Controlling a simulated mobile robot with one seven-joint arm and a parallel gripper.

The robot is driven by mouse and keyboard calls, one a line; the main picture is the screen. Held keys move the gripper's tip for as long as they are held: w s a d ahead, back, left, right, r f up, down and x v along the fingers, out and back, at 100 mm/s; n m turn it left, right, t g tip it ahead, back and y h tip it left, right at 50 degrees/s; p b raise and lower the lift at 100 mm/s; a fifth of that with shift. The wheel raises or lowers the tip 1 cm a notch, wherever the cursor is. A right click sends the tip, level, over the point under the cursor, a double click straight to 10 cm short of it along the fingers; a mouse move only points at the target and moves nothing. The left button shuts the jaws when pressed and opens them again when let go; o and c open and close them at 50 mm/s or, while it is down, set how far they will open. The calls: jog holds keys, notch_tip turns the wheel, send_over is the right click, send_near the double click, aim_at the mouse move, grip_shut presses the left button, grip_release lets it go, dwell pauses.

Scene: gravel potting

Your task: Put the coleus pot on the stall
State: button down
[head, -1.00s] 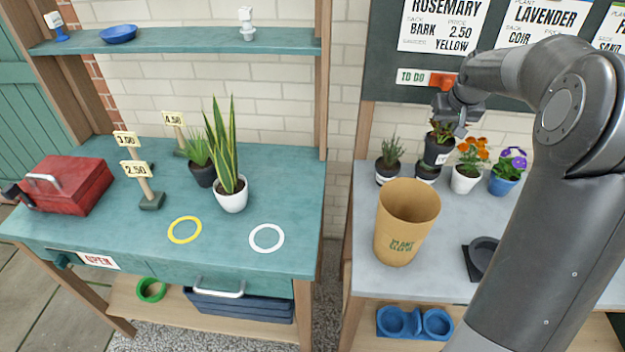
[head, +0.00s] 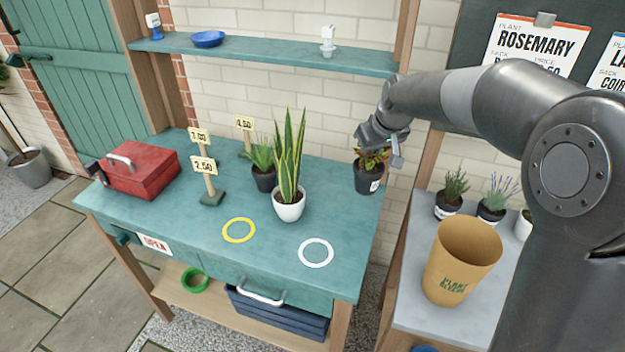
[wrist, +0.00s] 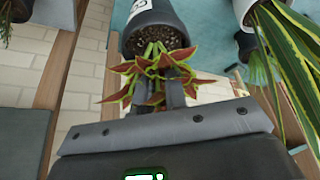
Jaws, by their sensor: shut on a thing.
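The coleus pot (head: 368,181) is dark with a pale label and holds a red and green leafy plant. My gripper (head: 378,156) is shut on it from above, at the plant. In the wrist view the fingers (wrist: 174,92) are among the coleus leaves, and the dark pot (wrist: 152,22) lies beyond them. The teal stall (head: 348,225) is at the centre left of the head view. The pot appears over its right end, by the back post. I cannot tell whether the pot's base touches the top.
On the stall stand a snake plant in a white pot (head: 290,209), a dark-potted plant (head: 264,180), price signs (head: 204,166) and a red toolbox (head: 141,173). A yellow ring (head: 238,230) and a white ring (head: 316,253) are empty. A tan bin (head: 461,262) stands on the grey bench.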

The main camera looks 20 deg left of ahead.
jog(key=a+f, duration=0.8)
jog(key=f, duration=0.1)
jog(key=shift+w, duration=0.3)
jog(key=c, duration=1.5)
grip_release()
jog(key=shift+o, duration=0.2)
